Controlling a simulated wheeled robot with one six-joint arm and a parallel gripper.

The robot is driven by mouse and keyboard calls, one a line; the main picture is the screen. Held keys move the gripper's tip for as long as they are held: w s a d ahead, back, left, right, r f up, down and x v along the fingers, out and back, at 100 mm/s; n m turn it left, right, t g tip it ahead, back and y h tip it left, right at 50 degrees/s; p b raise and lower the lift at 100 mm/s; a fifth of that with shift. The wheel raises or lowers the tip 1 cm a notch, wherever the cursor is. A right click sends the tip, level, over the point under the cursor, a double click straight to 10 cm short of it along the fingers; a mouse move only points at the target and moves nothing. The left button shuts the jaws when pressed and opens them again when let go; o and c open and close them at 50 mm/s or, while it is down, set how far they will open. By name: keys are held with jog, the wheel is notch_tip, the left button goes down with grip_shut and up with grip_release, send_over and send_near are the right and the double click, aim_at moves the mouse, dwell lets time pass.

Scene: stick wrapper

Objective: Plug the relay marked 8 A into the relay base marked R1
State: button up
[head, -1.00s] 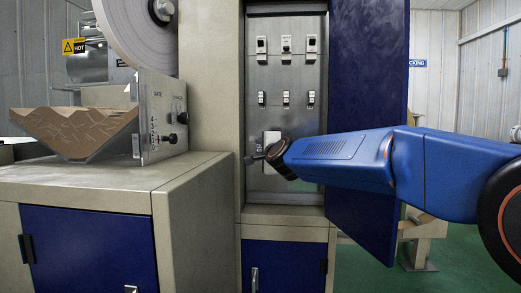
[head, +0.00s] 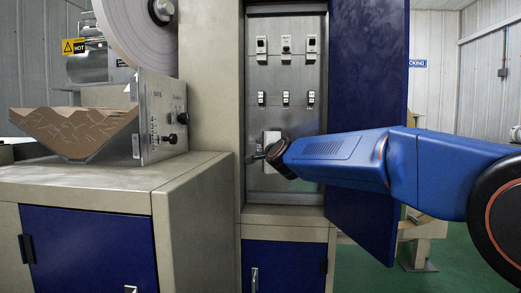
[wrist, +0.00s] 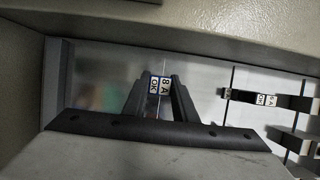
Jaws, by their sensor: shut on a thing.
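The relay marked 8 A (wrist: 160,86) is between the two dark fingers of my gripper (wrist: 160,95) in the wrist view. Its white label reads 8 A and OK, turned on its side. My gripper is shut on it. In the head view my gripper (head: 257,157) is low inside the open cabinet, at its left side, mostly hidden by my blue arm. Small white devices stand in a top row (head: 286,44) and a lower row (head: 286,98) on the metal back panel (head: 272,75). Their markings are too small to read, so I cannot tell which is R1.
Another labelled relay (wrist: 265,99), apparently 5 A, is to the right in the wrist view. The blue cabinet door (head: 365,120) stands open at right. A beige machine (head: 90,185) is at left.

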jog(key=shift+w, duration=0.7)
jog(key=o, duration=1.1)
jog(key=shift+d, duration=0.1)
jog(key=v, duration=1.7)
jog(key=shift+s+d, duration=0.1)
jog(key=shift+s, duration=0.1)
jog(key=s+d+f+n+g+h, duration=0.2)
jog(key=s+d+f+n+g, duration=0.2)
jog(key=s+d+f, duration=0.6)
jog(key=s+d+f+n+g+h, duration=0.2)
jog(key=s+d+f+n+g, duration=0.2)
jog(key=s+d+f, duration=0.6)
jog(key=s+d+f+n+g+h, duration=0.2)
jog(key=s+d+f+n+g, duration=0.2)
jog(key=s+d+f, duration=0.6)
jog(key=shift+s+f+n, duration=0.5)
jog(key=shift+s+f, duration=1.45)
jog(key=shift+s, duration=0.2)
jog(key=shift+s+f+n, duration=0.5)
jog(key=shift+s+f, duration=1.45)
jog(key=shift+s, duration=0.2)
